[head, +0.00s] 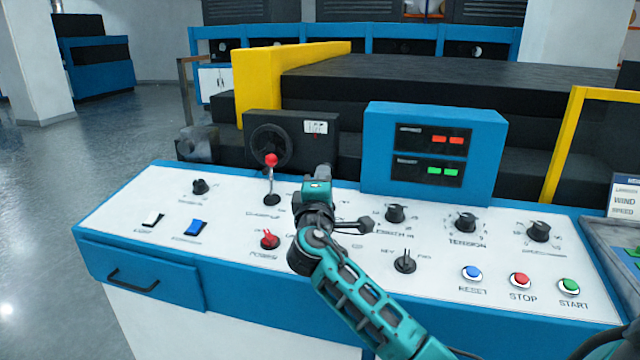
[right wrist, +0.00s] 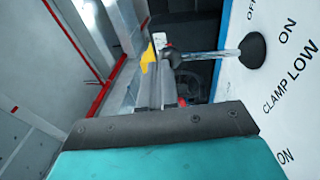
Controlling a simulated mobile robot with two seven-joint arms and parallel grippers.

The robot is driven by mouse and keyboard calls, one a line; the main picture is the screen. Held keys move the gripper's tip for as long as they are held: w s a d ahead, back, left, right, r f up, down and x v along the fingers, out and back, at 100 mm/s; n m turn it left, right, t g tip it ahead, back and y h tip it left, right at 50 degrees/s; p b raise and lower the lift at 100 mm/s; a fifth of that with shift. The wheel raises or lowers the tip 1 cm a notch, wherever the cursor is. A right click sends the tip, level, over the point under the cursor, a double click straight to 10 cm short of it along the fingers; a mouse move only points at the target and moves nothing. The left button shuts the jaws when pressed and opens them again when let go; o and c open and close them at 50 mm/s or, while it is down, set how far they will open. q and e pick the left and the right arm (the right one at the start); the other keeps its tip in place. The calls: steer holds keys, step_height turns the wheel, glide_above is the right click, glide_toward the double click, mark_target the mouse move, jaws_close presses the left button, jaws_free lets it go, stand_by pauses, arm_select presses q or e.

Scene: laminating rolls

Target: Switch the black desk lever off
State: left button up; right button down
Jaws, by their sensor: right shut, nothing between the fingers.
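The black desk lever (right wrist: 212,55) shows in the right wrist view. It has a black round base on the white panel, a bright metal shaft and a dark handle end. OFF, ON and CLAMP LOW are printed beside it. My right gripper (head: 320,178) is over the desk, to the right of the red-knobbed lever (head: 271,172), and hides most or all of the black lever in the head view. It is shut and empty. In the right wrist view the dark handle end lies close to the fingers; I cannot tell whether they touch. My left gripper is not in view.
The desk panel (head: 110,215) also carries a red power knob (head: 270,240), a black key switch (head: 405,261), several black dials and blue, red and green buttons (head: 520,281). A blue display box (head: 375,150) and a dark box with a handwheel stand behind. The panel's left end is free of arms.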

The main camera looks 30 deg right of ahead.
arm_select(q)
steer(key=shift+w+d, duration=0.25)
arm_select(e)
steer(key=x, duration=0.3)
steer(key=shift+d+r, duration=0.3)
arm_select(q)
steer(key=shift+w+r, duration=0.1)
